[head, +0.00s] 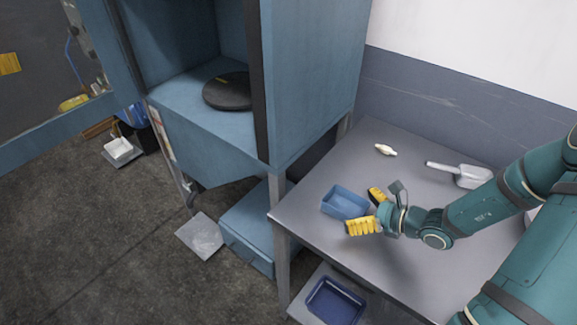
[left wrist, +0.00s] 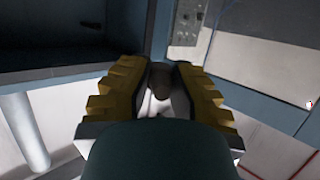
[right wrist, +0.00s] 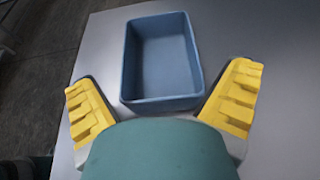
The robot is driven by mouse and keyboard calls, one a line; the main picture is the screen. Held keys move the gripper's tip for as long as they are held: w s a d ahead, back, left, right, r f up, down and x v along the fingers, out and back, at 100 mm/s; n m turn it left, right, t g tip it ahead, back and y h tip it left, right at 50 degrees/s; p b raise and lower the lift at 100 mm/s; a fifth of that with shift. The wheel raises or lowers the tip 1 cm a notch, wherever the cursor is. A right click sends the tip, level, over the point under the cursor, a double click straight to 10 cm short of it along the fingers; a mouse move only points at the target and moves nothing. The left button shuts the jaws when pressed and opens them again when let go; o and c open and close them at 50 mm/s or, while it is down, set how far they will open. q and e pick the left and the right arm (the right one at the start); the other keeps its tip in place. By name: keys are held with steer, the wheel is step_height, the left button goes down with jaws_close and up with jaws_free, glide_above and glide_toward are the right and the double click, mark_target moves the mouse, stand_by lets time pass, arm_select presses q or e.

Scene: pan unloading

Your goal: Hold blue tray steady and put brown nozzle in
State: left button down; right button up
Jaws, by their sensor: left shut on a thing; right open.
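The blue tray (head: 345,203) is a small empty open box near the table's left edge; it also shows in the right wrist view (right wrist: 160,103). My right gripper (head: 363,211) is open, with its yellow fingers by the tray's near right end. In the right wrist view my right gripper (right wrist: 165,98) has its fingers apart on either side of the tray's near end, not closed on it. My left gripper (left wrist: 158,70) shows only in the left wrist view, shut on a small dark brown piece, the brown nozzle (left wrist: 159,84), mostly hidden between the fingers.
A metal scoop (head: 462,174) and a small whitish piece (head: 385,150) lie on the grey table (head: 330,170). A blue cabinet (head: 310,80) with a round black disc (head: 228,92) stands to the left. A darker blue tray (head: 335,302) sits below the table.

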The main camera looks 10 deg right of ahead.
steer(key=c, duration=1)
steer(key=o, duration=1)
